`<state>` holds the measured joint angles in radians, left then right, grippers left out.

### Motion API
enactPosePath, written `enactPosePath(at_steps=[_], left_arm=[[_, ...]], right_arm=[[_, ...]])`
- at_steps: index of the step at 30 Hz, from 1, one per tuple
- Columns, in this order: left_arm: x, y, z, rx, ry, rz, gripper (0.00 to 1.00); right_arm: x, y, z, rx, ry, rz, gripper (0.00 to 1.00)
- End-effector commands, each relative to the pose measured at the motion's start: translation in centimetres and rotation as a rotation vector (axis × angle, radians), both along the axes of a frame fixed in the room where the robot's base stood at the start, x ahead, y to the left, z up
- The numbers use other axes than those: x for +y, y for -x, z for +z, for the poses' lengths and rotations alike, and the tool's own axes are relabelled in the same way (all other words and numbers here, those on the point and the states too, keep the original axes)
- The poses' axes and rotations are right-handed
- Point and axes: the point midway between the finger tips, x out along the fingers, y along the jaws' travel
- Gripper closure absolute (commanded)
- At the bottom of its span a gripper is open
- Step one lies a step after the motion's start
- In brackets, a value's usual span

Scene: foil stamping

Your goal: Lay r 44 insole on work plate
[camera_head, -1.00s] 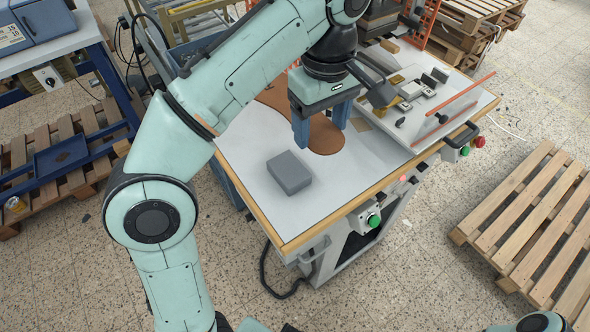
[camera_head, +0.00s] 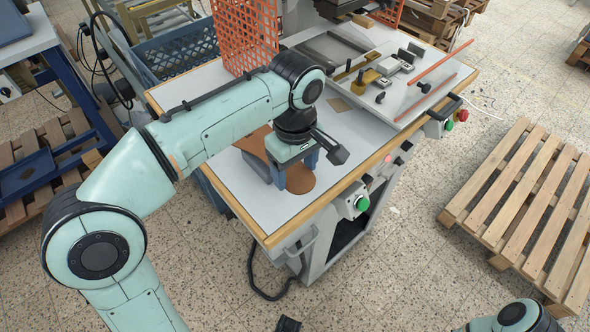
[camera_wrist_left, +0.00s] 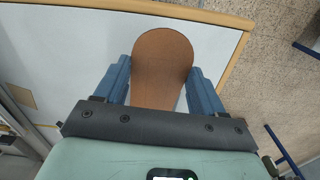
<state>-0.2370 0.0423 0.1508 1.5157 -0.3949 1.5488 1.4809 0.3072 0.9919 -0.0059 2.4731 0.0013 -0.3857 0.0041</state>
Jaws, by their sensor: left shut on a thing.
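A brown insole (camera_head: 301,180) with a rounded end is over the front part of the machine's white table. My left gripper (camera_head: 296,167) is shut on it. In the left wrist view the insole (camera_wrist_left: 162,55) lies between the two blue fingers (camera_wrist_left: 161,85), its rounded end reaching past them. In the head view my gripper covers its middle, and another brown part shows to the left. I cannot tell whether it touches the table. The light metal plate with fittings (camera_head: 412,92), seemingly the work plate, is at the table's right rear. My right gripper is not in view.
A grey block (camera_head: 256,167) is partly hidden beside my left gripper. Clamps and gauges (camera_head: 388,68) and a slanted orange bar (camera_head: 440,61) stand on the metal plate. An orange mesh guard (camera_head: 245,35) rises behind. The table's front corner (camera_head: 262,217) is clear.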

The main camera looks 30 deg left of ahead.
Motion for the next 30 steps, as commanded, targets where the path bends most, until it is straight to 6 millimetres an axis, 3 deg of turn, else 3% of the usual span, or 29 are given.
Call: enactPosePath(at_steps=[19, 20, 21, 30], left_arm=[[0.0, 0.0, -1.6, -0.002, 0.001, 0.000, 0.61], [0.0, 0.0, -1.5, -0.002, 0.001, 0.000, 0.21], [0.0, 0.0, -1.5, -0.002, 0.001, 0.000, 0.08], [0.0, 0.0, -1.4, -0.002, 0.001, 0.000, 0.05]], right_arm=[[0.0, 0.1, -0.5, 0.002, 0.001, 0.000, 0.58], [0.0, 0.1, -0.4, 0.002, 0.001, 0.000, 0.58], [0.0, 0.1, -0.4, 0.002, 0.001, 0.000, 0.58], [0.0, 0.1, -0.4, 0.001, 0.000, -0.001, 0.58]])
